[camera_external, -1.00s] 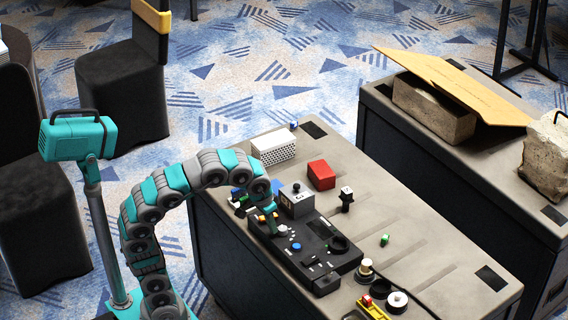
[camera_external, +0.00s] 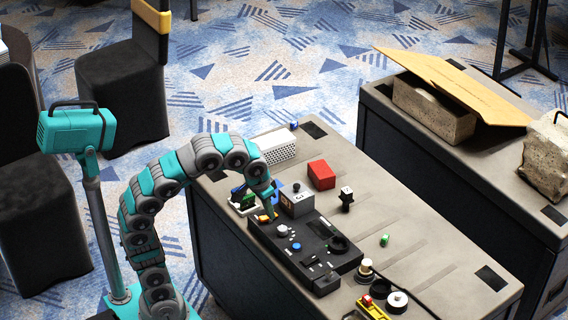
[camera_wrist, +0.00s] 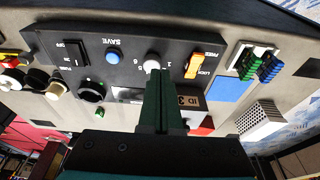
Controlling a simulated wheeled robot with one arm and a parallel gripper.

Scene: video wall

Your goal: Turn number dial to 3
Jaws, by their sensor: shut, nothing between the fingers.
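The number dial is a small white knob (camera_wrist: 152,60) on a black control panel (camera_wrist: 135,35); printed numbers around it are partly readable upside down in the wrist view. In the external view the dial (camera_external: 283,231) sits near the panel's left part (camera_external: 318,236). My gripper (camera_wrist: 157,74) is shut and empty, its dark green fingers pointing at the dial's near edge. In the external view my gripper (camera_external: 272,213) is just behind and left of the dial. I cannot tell whether the tips touch it. The fingers hide part of the panel, and the dial's exact setting is unclear.
On the panel are a blue button (camera_wrist: 112,57), an orange switch (camera_wrist: 195,66), a black rocker switch (camera_wrist: 75,52) and a black round knob (camera_wrist: 92,91). A grey box (camera_external: 297,202), red box (camera_external: 321,175) and white perforated box (camera_external: 273,149) stand behind the panel.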

